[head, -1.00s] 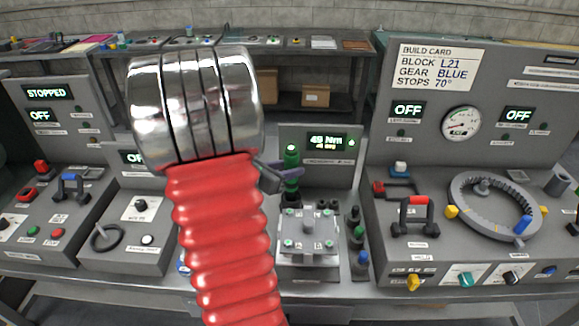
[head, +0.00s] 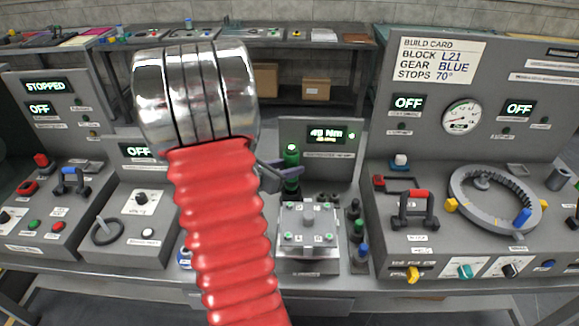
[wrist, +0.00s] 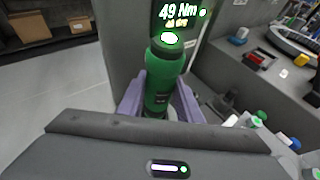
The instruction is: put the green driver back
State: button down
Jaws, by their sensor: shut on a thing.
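The green driver (wrist: 163,80) stands upright between the purple fingers of my gripper (wrist: 160,100) in the wrist view. In the head view the driver (head: 291,165) shows its green top and dark lower part, with my gripper (head: 285,172) closed around it. It is just behind the grey fixture block (head: 309,250) and in front of the panel reading 49 Nm (head: 325,134). My red arm hides the area to the left. I cannot tell whether the driver's lower end touches anything.
A row of small dark holders or tools, with green (head: 359,227) and blue (head: 363,250) ones, stands right of the fixture block. A station with a ring gear (head: 467,220) and a red-topped handle (head: 417,194) is farther right. A wheel-handle station is left.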

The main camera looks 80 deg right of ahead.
jog(key=c, duration=1.2)
grip_release()
jog(key=v, duration=1.3)
jog(key=shift+w+a, duration=0.2)
jog(key=shift+a, duration=0.15)
